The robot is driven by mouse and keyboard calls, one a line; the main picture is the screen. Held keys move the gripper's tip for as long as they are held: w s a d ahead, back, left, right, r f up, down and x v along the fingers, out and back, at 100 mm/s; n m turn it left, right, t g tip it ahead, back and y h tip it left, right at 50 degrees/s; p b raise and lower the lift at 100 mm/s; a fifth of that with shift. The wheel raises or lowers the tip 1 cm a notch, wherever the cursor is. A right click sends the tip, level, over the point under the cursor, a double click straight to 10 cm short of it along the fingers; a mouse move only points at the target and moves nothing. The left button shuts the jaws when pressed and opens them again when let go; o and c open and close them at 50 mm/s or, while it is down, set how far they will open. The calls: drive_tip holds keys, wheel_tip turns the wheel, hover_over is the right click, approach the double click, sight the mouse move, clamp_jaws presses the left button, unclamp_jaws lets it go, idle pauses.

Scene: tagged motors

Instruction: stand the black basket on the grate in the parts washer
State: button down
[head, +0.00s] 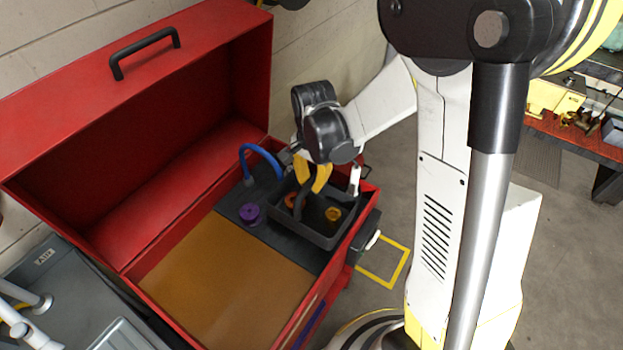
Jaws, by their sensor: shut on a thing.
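The black basket (300,230) is inside the open red parts washer (258,75), at its right end. It looks roughly upright and holds a few small orange and yellow parts. My gripper (309,190) has yellow fingers and comes down over the basket from above, shut on its dark handle (299,204). The dark grate (230,204) lies in the right part of the washer, beneath and beside the basket. I cannot tell whether the basket's bottom touches the grate, as its own walls hide that.
A purple round part (250,213) and a blue hose (262,152) are left of the basket. An orange-brown surface (225,285) fills the washer's left part. The raised red lid stands behind. A grey unit (60,290) is at the lower left.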

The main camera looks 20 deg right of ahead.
drive_tip(key=shift+f+b, duration=2.75)
drive_tip(key=shift+f, duration=0.55)
drive_tip(key=shift+f+b, duration=0.4)
drive_tip(key=shift+f, duration=0.05)
drive_tip(key=c, duration=1.4)
unclamp_jaws()
drive_tip(key=shift+o, duration=0.2)
drive_tip(key=shift+r, duration=0.15)
wheel_tip(320, 180, up, 12)
drive_tip(key=shift+s+f, duration=0.1)
drive_tip(key=s+r+n+t+b, duration=0.3)
drive_tip(key=s+n+t, duration=0.4)
drive_tip(key=s+n, duration=0.3)
drive_tip(key=shift+s+n, duration=0.4)
drive_tip(key=shift+s, duration=0.85)
